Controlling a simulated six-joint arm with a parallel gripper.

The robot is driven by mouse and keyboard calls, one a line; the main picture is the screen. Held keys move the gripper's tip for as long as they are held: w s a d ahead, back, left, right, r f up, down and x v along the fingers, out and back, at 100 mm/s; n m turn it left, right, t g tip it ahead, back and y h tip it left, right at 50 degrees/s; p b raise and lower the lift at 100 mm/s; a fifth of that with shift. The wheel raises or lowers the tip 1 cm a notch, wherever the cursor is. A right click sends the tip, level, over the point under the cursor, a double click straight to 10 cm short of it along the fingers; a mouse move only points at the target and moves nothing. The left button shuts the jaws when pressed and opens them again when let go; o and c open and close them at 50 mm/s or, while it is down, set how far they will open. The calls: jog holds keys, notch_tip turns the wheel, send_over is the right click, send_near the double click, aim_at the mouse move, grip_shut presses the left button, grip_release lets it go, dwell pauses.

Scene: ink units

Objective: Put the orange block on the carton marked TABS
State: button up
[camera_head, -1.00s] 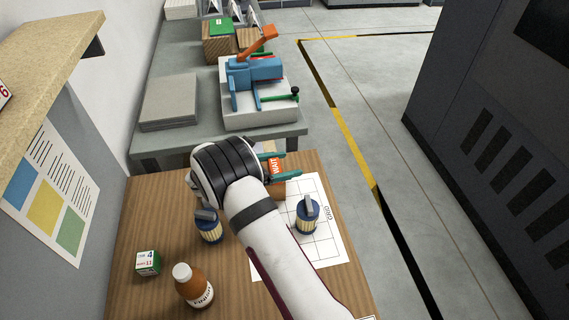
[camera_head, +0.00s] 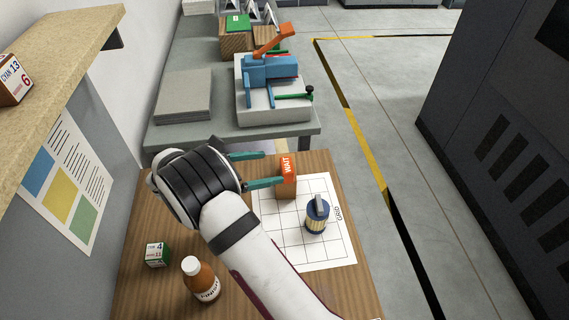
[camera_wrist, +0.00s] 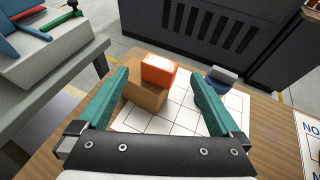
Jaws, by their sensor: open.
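The orange block (camera_head: 288,164), lettered WAIT, sits on top of a brown carton (camera_head: 288,189) near the back of the wooden table. In the wrist view the orange block (camera_wrist: 158,69) rests on the brown carton (camera_wrist: 145,95), ahead of and between my fingers. I cannot read TABS on the carton from these views. My gripper (camera_head: 272,169) is open, with its green fingers reaching from the left toward the block. In the wrist view my gripper (camera_wrist: 158,73) holds nothing. I cannot tell whether a finger touches the carton.
A gridded sheet (camera_head: 290,250) lies beside the carton, with a blue-capped ink unit (camera_head: 317,216) on it. A brown bottle (camera_head: 201,280) and a small green-white box (camera_head: 157,254) stand front left. A grey bench (camera_head: 190,133) behind carries a blue-orange device (camera_head: 268,72). A shelf (camera_head: 70,50) overhangs left.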

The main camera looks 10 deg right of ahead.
jog(key=s+d+r+m+g+y, duration=0.3)
jog(key=s+d+r+m, duration=0.2)
jog(key=s+m, duration=0.3)
jog(key=s+d+r+m+g+y, duration=0.35)
jog(key=s+m, duration=0.25)
jog(key=s, duration=0.4)
jog(key=s+a+m+t+y, duration=0.1)
jog(key=s+a+m+y, duration=0.3)
jog(key=s+m, duration=1)
jog(key=s+y, duration=0.1)
jog(key=y, duration=0.2)
jog(key=shift+s+a+r+y, duration=0.15)
jog(key=shift+s+r+y, duration=0.1)
jog(key=shift+s+y, duration=0.1)
